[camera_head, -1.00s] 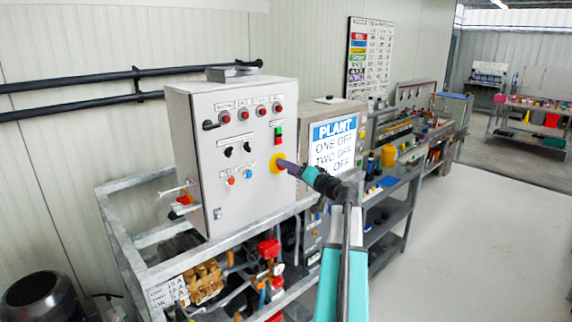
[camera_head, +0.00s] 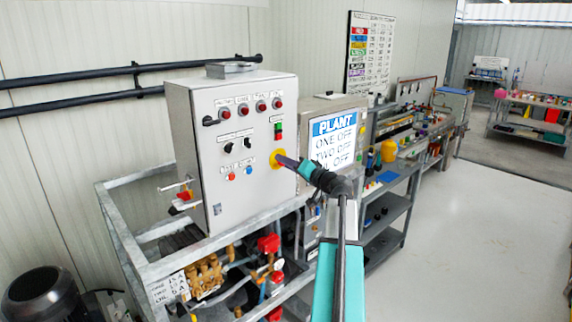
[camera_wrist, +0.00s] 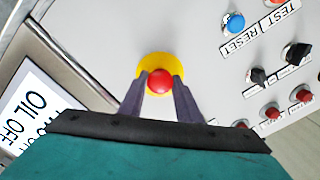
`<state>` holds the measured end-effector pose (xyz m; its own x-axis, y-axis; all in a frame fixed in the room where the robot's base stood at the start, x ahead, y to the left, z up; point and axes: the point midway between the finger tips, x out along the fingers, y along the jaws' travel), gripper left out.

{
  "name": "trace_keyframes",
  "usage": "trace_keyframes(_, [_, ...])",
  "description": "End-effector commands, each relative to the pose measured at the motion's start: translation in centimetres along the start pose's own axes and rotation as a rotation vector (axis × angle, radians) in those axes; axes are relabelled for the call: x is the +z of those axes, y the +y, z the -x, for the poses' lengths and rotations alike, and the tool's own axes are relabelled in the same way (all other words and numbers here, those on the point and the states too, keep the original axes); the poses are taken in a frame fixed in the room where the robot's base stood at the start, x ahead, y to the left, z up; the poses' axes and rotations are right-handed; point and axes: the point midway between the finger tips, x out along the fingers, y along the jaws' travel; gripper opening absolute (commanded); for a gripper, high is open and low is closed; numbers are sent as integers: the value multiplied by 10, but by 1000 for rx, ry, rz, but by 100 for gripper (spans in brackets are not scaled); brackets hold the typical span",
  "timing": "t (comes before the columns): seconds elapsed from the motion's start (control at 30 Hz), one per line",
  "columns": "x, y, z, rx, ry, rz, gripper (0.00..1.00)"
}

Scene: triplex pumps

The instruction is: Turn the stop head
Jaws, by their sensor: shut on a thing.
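The stop head is a red round knob (camera_wrist: 159,82) on a yellow disc (camera_wrist: 152,64) on the front of the grey control cabinet. In the wrist view my gripper (camera_wrist: 160,88) has one finger on each side of the red head and is shut on it. In the head view my gripper (camera_head: 284,162) reaches the yellow disc (camera_head: 275,154) at the cabinet's right side. The red head is hidden there behind the fingers.
The cabinet (camera_head: 240,195) also carries red lamps, black switches, and a blue button (camera_wrist: 234,22) near the head. A PLANT sign (camera_head: 333,140) stands close to the right. Pipes and red valves (camera_head: 270,243) lie below. The floor at right is clear.

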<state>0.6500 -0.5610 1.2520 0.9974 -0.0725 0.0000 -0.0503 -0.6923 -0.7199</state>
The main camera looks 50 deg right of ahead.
Motion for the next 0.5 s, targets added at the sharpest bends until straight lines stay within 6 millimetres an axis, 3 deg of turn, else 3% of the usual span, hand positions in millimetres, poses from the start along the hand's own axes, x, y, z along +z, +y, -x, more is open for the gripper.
trace_keyframes(0.5, [1, 2, 0, 0, 1, -221, 8])
